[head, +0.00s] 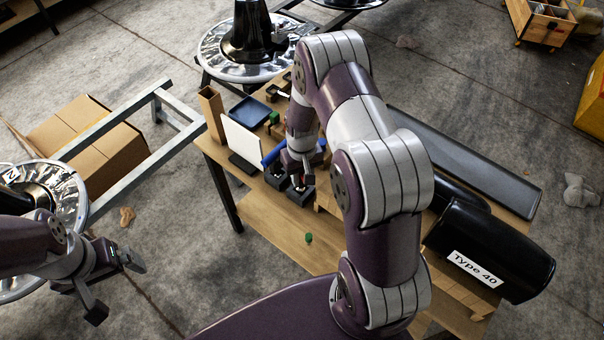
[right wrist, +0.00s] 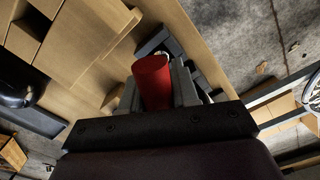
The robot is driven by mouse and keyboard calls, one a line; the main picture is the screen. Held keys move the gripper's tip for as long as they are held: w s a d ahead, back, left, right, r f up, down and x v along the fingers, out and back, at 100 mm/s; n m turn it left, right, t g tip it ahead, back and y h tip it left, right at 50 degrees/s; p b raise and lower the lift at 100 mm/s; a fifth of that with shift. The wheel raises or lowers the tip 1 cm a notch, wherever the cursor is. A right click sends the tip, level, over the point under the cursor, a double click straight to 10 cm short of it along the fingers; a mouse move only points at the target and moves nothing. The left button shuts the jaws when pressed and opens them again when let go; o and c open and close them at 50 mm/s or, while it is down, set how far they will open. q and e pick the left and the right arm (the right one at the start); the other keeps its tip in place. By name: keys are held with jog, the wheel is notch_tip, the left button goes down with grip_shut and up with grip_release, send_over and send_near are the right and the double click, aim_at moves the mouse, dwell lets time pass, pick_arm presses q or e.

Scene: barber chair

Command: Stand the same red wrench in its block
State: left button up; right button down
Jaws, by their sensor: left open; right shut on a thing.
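The red wrench (right wrist: 152,82) stands out as a red shape between the fingers of my right gripper (right wrist: 158,88) in the right wrist view. Its far end is hidden from that camera. In the head view my right gripper (head: 298,170) is low over dark blocks (head: 276,178) on the wooden table; the wrench is too small to make out there. A dark block (right wrist: 165,40) shows just beyond the fingers in the wrist view. I cannot tell whether the wrench is inside it. My left gripper (head: 116,287) is open and empty, left of the table.
The wooden table (head: 268,222) also holds a white panel (head: 241,140), a blue tray (head: 250,112), a wooden box (head: 211,110) and a small green thing (head: 309,238). Black cushions (head: 490,245) lie at the right. A metal frame (head: 135,160) and cardboard box (head: 85,130) are at left.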

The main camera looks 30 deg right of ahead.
jog(key=shift+f+b, duration=0.3)
jog(key=shift+f, duration=0.2)
jog(key=c, duration=0.8)
grip_release()
notch_tip(320, 180, up, 13)
jog(key=shift+f, duration=0.15)
jog(key=shift+s+f, duration=0.1)
jog(key=shift+f, duration=0.1)
jog(key=shift+n+t, duration=0.7)
jog(key=shift+n, duration=0.2)
jog(key=s+a+r, duration=0.2)
jog(key=s, duration=0.2)
jog(key=s+a+r, duration=0.2)
jog(key=s+a, duration=0.1)
jog(key=s, duration=0.1)
jog(key=s+a+r, duration=0.1)
jog(key=s+a, duration=0.2)
jog(key=s, duration=0.1)
jog(key=shift+s+r, duration=0.2)
jog(key=shift+r, duration=0.2)
